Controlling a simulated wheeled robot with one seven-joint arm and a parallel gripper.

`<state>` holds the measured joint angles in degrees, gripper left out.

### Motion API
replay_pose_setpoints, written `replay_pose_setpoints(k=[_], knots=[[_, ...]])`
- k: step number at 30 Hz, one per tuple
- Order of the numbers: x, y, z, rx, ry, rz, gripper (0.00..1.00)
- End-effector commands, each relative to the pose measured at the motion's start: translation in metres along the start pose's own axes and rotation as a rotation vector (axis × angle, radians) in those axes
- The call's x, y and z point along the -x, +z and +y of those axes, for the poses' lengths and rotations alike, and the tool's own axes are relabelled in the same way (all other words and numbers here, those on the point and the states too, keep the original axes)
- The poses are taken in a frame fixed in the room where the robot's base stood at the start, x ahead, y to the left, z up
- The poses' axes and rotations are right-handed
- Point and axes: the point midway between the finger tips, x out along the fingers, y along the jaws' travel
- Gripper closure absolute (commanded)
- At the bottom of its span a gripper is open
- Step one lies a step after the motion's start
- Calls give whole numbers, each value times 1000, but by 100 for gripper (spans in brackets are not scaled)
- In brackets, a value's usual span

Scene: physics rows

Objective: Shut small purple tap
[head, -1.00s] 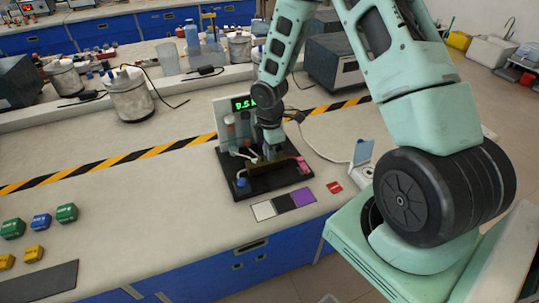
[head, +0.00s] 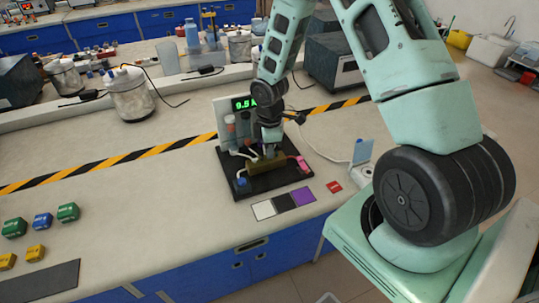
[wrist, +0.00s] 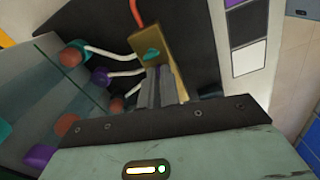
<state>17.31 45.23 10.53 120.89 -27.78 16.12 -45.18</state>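A small purple knob (wrist: 100,75) sits on a white curved tube in the wrist view, between a teal-and-red fitting and a lower tube. I take it for the purple tap; whether it is open or shut I cannot tell. The tubes lead to a brass block (wrist: 150,40) with a teal mark on its face.
The rig has an upright panel with a green display (head: 245,103), a blue part (head: 241,182) and a pink part (head: 302,163). White, black and purple squares (head: 303,196) lie in front. Coloured blocks (head: 67,212) stand at left. The bench between is clear.

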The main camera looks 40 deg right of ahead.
Motion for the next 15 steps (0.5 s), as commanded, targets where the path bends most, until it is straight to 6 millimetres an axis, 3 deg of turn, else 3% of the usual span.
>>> replay_pose_setpoints(k=[6, 15], knots=[[-1, 0, 0, -361, 0, -1, 100], [0, 0, 0, -404, 0, -1, 100]])
